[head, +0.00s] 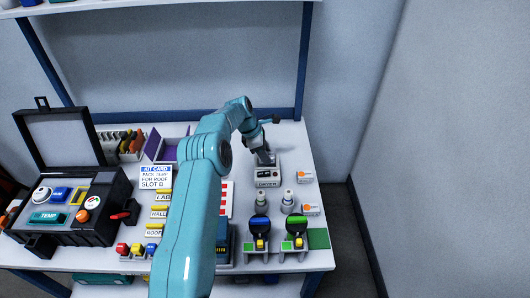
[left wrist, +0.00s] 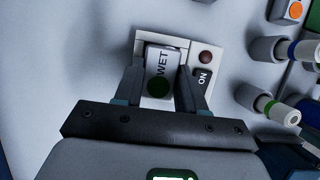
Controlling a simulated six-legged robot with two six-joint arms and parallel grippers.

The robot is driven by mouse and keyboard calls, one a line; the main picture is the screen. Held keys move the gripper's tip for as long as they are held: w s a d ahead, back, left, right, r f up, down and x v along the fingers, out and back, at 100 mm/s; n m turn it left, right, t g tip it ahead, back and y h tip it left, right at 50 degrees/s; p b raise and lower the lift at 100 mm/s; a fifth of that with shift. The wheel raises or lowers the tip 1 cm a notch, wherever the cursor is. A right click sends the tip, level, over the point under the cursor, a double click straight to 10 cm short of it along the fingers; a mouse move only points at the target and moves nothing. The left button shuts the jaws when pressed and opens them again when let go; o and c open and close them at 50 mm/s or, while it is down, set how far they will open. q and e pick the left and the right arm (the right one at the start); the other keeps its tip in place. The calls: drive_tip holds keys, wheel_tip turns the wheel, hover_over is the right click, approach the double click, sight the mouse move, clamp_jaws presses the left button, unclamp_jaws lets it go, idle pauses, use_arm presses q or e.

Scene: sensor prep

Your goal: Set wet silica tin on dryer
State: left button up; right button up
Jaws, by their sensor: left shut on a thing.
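The silica tin (left wrist: 160,62) is a small pale block marked WET with a dark green dot, seen in the left wrist view. My left gripper (left wrist: 159,78) is shut on it, one finger along each side. The tin is over the pale dryer (left wrist: 208,48), beside its ON button (left wrist: 203,80) and dark red lamp (left wrist: 206,57). I cannot tell whether it touches the dryer. In the head view the dryer (head: 267,183) stands right of the table's middle, with my left gripper (head: 264,157) at its far part. The tin is hard to make out there. My right gripper is not in view.
Two pale bottles (head: 262,201) and stands with blue (head: 260,223) and green (head: 295,222) tops stand in front of the dryer. Small orange-marked boxes (head: 304,177) are to its right. A black open case (head: 75,205) fills the left. A shelf post (head: 303,70) rises behind.

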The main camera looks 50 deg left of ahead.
use_arm(q)
drive_tip(key=shift+f, duration=0.35)
idle(0.5)
idle(0.5)
drive_tip(key=shift+f, duration=0.5)
idle(1.7)
